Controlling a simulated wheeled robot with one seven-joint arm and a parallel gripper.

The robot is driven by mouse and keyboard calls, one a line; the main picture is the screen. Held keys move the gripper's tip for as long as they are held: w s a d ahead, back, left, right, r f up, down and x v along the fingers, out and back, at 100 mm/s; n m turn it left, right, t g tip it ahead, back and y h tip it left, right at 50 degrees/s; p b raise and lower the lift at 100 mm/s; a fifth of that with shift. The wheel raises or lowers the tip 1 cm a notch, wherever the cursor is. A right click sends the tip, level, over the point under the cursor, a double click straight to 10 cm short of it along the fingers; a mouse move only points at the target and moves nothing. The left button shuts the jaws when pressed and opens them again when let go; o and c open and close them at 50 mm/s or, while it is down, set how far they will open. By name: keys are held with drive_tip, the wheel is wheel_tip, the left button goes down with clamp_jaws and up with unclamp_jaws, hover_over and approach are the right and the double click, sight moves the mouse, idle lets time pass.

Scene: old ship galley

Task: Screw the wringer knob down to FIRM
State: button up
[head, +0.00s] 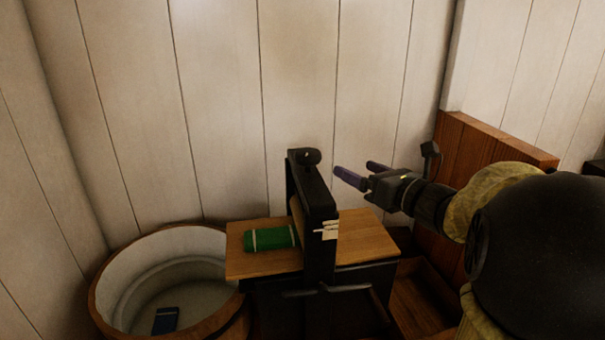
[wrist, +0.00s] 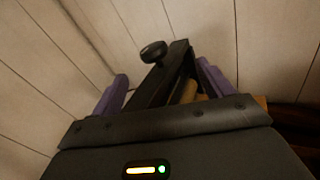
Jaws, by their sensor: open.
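The wringer (head: 318,218) is a dark upright frame standing across a wooden board. Its black knob (head: 306,157) sits on top of the frame. A pale tag or scale with marks (head: 328,230) is on the frame's side; its lettering is too small to read. My gripper (head: 362,172) is open and empty, to the right of the knob and apart from it. In the wrist view the knob (wrist: 154,52) shows ahead, beyond and between the two purple fingers (wrist: 160,88). A pale roller (wrist: 188,92) shows inside the frame.
The wooden board (head: 370,238) carries a rolled green cloth (head: 271,238) left of the wringer. A round wooden tub (head: 105,285) with a blue item (head: 165,320) inside stands at the left. A wooden panel (head: 490,143) is at the right. The plank wall is close behind.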

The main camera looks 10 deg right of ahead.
sight(299, 148)
drive_tip(key=n, duration=0.1)
drive_tip(key=s+n+y, duration=0.1)
drive_tip(key=n, duration=0.1)
drive_tip(key=shift+a+f, duration=0.15)
drive_tip(key=shift+f, duration=0.05)
drive_tip(key=p+x, duration=0.3)
drive_tip(key=x, duration=1.4)
drive_tip(key=shift+a+f, duration=0.2)
drive_tip(key=shift+a, duration=0.1)
drive_tip(key=c, duration=1)
